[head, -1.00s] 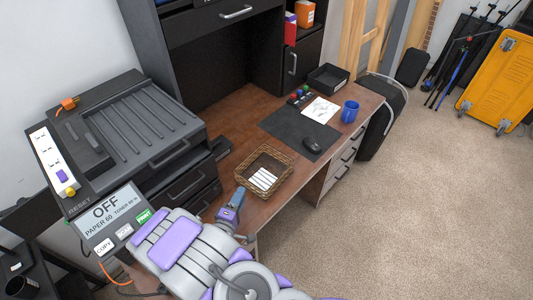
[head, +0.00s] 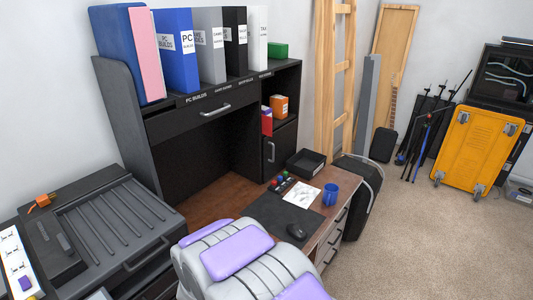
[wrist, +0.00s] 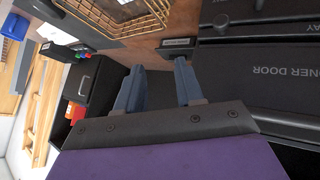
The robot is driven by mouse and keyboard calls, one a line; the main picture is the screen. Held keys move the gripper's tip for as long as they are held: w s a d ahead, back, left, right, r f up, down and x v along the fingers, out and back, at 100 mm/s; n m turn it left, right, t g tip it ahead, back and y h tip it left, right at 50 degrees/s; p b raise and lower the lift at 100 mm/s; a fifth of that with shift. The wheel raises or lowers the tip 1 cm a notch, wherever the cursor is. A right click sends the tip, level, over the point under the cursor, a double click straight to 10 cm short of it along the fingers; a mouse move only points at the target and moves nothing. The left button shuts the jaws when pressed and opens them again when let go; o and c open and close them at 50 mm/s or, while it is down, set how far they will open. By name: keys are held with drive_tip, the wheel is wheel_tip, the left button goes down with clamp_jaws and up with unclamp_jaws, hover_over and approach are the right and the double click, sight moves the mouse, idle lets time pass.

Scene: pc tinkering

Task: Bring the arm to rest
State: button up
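My gripper (wrist: 160,66) shows in the wrist view with its two blue-grey fingers apart and nothing between them. It is beside the printer's black front (wrist: 265,70), which is marked "TONER DOOR", and near the wire basket (wrist: 150,25). In the head view the gripper is out of sight. My arm's grey and purple links fill the bottom middle of that view and hide part of the desk.
The printer (head: 95,225) stands at left. Carpet (head: 430,245) at right is clear.

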drive_tip(key=s+d+r+m+g+y, duration=0.25)
drive_tip(key=s+d+r, duration=0.25)
drive_tip(key=r, duration=0.3)
drive_tip(key=s+d+r+m+g+h, duration=0.2)
drive_tip(key=s+d+r+g, duration=0.2)
drive_tip(key=s+d, duration=0.8)
drive_tip(key=s+d+r+m+g+h, duration=0.2)
drive_tip(key=s+d+r, duration=0.5)
drive_tip(key=s+d, duration=0.6)
drive_tip(key=s+m+g, duration=0.1)
drive_tip(key=s, duration=0.3)
drive_tip(key=shift+s+g, duration=0.15)
drive_tip(key=shift+g, duration=0.2)
